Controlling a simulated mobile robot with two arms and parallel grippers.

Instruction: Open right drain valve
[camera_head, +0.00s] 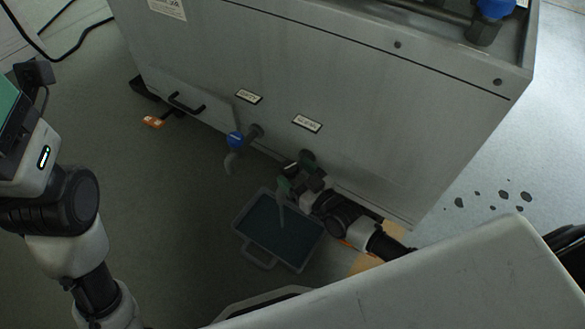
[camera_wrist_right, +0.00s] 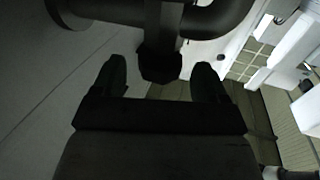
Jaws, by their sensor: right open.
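The right drain valve (camera_head: 307,157) sticks out low on the grey machine's front, below the right-hand label. Its body is dark green, and a thin grey spout hangs below it. My right gripper (camera_head: 290,178) is at this valve and hides most of its handle. In the right wrist view, the gripper's two fingers (camera_wrist_right: 160,78) are apart. A dark valve part (camera_wrist_right: 160,55) shows between and just beyond them; I cannot tell whether they touch it. The left valve (camera_head: 236,140) has a blue handle and a curved grey spout. Of my left arm, no jaws show.
A grey tray (camera_head: 245,259) with dark contents stands on the floor below the right valve. The machine (camera_head: 290,80) carries two small labels and a black handle (camera_head: 186,103). An orange-tagged item (camera_head: 153,122) lies at its left. Dark spots (camera_head: 503,196) mark the floor at right.

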